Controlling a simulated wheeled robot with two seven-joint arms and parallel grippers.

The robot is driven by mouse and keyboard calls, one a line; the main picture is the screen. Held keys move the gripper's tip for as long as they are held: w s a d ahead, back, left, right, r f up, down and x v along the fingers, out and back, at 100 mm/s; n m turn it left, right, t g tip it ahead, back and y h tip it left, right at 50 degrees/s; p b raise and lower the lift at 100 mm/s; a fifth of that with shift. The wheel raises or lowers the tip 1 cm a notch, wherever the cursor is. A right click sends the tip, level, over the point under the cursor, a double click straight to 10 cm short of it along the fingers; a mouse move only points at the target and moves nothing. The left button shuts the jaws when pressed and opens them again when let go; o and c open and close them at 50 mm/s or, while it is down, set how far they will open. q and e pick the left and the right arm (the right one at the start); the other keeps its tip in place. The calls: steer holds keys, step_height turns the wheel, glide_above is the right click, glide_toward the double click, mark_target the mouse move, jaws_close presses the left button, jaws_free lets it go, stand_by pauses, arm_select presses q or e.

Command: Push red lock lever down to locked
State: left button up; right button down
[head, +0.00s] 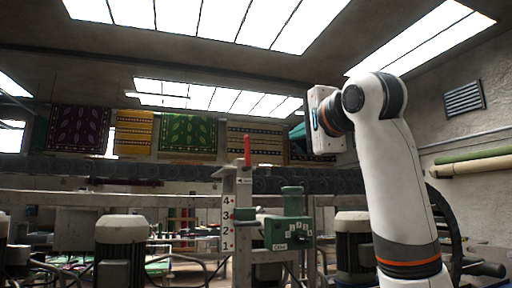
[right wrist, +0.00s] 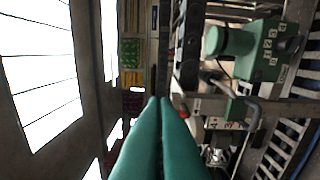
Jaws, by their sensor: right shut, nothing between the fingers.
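The red lock lever (head: 247,151) stands upright at the top of a grey post (head: 243,200) marked with numbers and red marks, in the middle of the head view. My right gripper (head: 298,131) is raised to the right of the lever and higher than the post, apart from it in the picture. In the right wrist view its teal fingers (right wrist: 163,100) are together with nothing between them. A small red part shows beside the fingertips there; I cannot tell whether it is the lever. My left gripper is not in view.
A green box with a numbered face (head: 289,232) sits right of the post; it also shows in the right wrist view (right wrist: 262,50). Grey rails (head: 150,199) and motors (head: 120,240) line the machine. Rugs (head: 187,134) hang behind. The air above the post looks free.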

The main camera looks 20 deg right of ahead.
mark_target(246, 153)
arm_select(q)
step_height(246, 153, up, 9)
steer(key=p, duration=0.8)
steer(key=shift+p, duration=0.4)
arm_select(e)
steer(key=w+a, duration=0.5)
steer(key=w, duration=0.5)
steer(key=shift+w+f, duration=0.2)
steer(key=shift+w, duration=0.2)
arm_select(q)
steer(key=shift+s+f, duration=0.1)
arm_select(e)
steer(key=shift+d, duration=0.15)
